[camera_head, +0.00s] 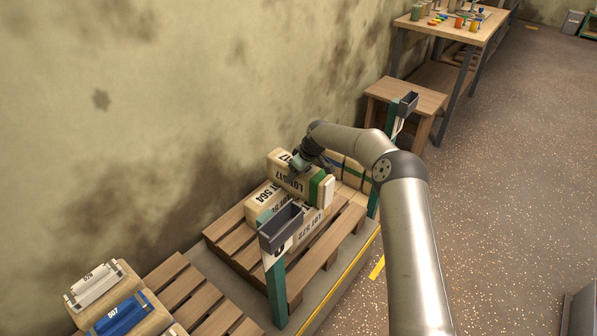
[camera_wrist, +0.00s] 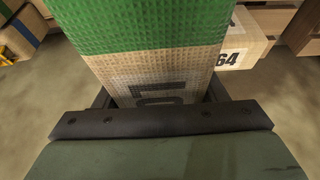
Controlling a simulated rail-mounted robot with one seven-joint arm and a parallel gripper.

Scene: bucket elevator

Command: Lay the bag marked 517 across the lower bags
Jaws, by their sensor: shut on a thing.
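The bag marked 517 (camera_head: 291,181) is tan with a green band and a pale end. My gripper (camera_head: 308,163) is shut on it near its middle. In the wrist view its green and tan weave (camera_wrist: 150,60) fills the upper middle, between the dark jaws. The lower bags, marked 564 (camera_head: 262,202) and 572 (camera_head: 313,226), lie on a wooden pallet below it. Bag 517 is over them; I cannot tell if it touches them. Part of bag 564 also shows in the wrist view (camera_wrist: 243,50).
The slatted pallet (camera_head: 343,232) has bare slats at its right. A grey bin on a green post (camera_head: 281,230) stands in front, another post (camera_head: 404,105) behind. More banded bags (camera_head: 352,172) lie behind. Bags marked 507 (camera_head: 113,322) and 578 (camera_head: 95,283) are at lower left. A wall runs along the left.

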